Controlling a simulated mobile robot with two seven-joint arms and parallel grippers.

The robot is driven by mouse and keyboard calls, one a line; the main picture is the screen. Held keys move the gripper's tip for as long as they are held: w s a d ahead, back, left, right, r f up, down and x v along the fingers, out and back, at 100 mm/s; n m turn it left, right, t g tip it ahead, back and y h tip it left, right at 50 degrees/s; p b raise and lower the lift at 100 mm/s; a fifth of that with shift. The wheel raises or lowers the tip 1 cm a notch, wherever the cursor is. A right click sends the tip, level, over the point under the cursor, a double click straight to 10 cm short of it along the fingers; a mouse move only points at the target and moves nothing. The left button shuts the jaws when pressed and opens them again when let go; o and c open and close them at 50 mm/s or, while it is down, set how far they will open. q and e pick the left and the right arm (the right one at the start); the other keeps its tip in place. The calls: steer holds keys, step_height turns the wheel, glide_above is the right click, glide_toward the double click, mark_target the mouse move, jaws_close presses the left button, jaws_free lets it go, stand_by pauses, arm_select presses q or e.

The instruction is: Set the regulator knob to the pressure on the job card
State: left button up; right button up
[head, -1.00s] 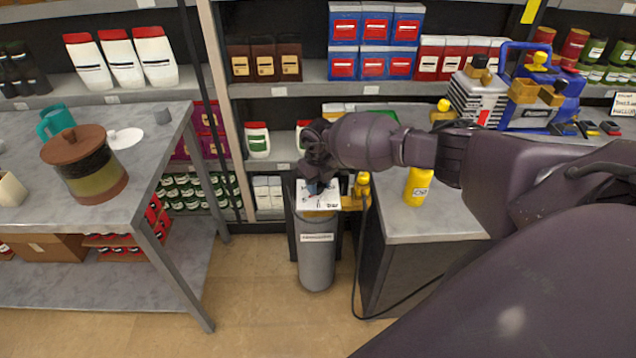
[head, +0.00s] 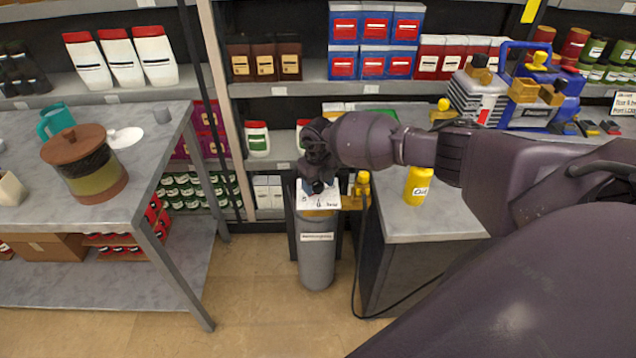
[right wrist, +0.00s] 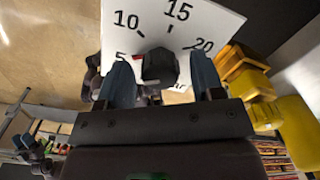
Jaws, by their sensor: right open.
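The regulator's white dial plate (right wrist: 178,22) shows the numbers 5, 10, 15 and 20 in the right wrist view. Its black knob (right wrist: 160,67) shows in front of the plate, with a red mark at its left near the 5. My right gripper (right wrist: 162,78) is open, with one blue finger on each side of the knob in the picture and gaps between. I cannot tell how deep the fingers reach. In the head view the plate (head: 318,202) sits atop a grey cylinder (head: 317,255), below my right gripper (head: 317,172). I cannot identify the job card.
A yellow fitting (head: 361,184) with a dark hose is right of the plate. A yellow bottle (head: 417,185) stands on the right bench (head: 440,225). A left table (head: 150,180) holds a lidded pot (head: 85,165).

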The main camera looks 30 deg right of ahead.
mark_target(318, 182)
step_height(318, 182, up, 11)
steer(key=shift+b, duration=0.3)
steer(key=shift+f, duration=0.1)
stand_by(0.5)
